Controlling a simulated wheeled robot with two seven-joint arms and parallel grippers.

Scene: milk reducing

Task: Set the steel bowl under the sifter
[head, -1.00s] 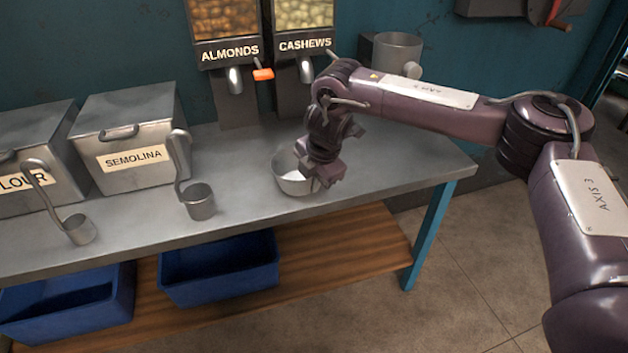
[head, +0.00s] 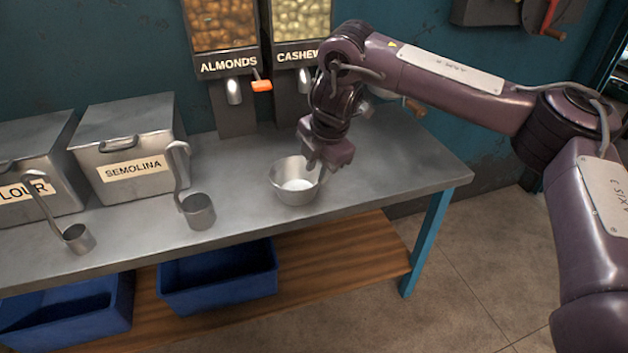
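The steel bowl (head: 294,194) stands upright on the metal table, right of the middle, with something white in its bottom. My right gripper (head: 316,168) is just above the bowl's back right rim, pointing down. Its fingertips overlap the rim in the picture. I cannot tell whether they touch it, or how wide the fingers are apart. A wooden handle (head: 414,106) and a bit of grey metal show behind my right arm, probably parts of the sifter; the rest is hidden by the arm. My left gripper is not in view.
Steel bins for semolina (head: 130,150) and flour (head: 35,170) stand at the left, with two ladles (head: 198,211) (head: 78,239) in front. Almond (head: 228,65) and cashew (head: 299,60) dispensers are behind the bowl. The table (head: 400,170) is clear right of the bowl.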

